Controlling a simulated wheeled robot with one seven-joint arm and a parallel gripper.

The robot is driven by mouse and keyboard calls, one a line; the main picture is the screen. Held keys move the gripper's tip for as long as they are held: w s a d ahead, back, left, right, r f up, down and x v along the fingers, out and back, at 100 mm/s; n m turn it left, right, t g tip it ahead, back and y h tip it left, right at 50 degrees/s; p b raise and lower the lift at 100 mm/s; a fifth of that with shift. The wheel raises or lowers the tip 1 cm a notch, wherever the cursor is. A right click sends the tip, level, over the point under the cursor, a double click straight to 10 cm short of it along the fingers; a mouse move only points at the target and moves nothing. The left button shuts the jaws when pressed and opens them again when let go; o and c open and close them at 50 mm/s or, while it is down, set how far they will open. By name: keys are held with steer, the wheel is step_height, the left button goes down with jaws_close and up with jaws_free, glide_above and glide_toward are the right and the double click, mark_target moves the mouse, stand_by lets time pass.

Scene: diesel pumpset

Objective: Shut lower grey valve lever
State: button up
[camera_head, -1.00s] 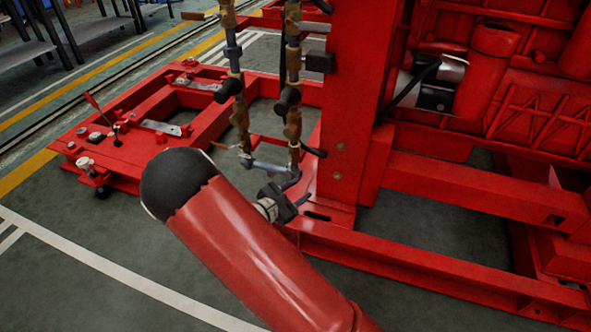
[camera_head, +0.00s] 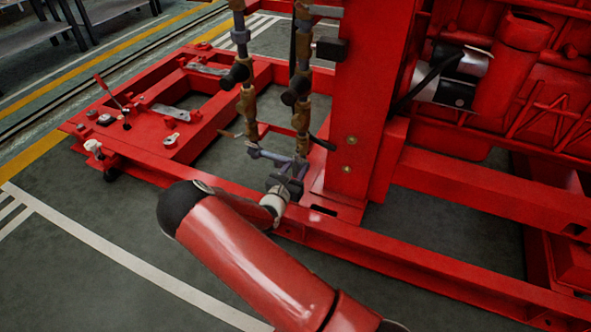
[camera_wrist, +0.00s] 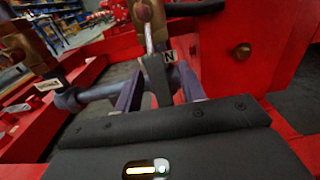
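A narrow grey lever (camera_wrist: 149,40) hangs from a brass valve body (camera_wrist: 149,10) in the wrist view. Its wider lower end (camera_wrist: 159,84) lies between the two fingers of my gripper (camera_wrist: 161,72). The fingers stand apart on either side of it; whether either touches it cannot be told. In the head view my gripper (camera_head: 286,184) is low at the foot of the brass-fitted pipes (camera_head: 301,118). My own arm and wrist partly cover it there, and the grey lever cannot be made out clearly.
A grey horizontal pipe (camera_wrist: 98,93) runs left of the fingers. A dark lever (camera_head: 322,143) sticks out beside the right pipe. A red upright post (camera_head: 357,110) stands close on the right, above red base rails (camera_head: 400,258). Open floor (camera_head: 110,285) lies to the left.

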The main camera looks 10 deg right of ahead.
steer(key=shift+w+d, duration=0.1)
steer(key=shift+w, duration=0.1)
steer(key=shift+c, duration=0.3)
jaws_close()
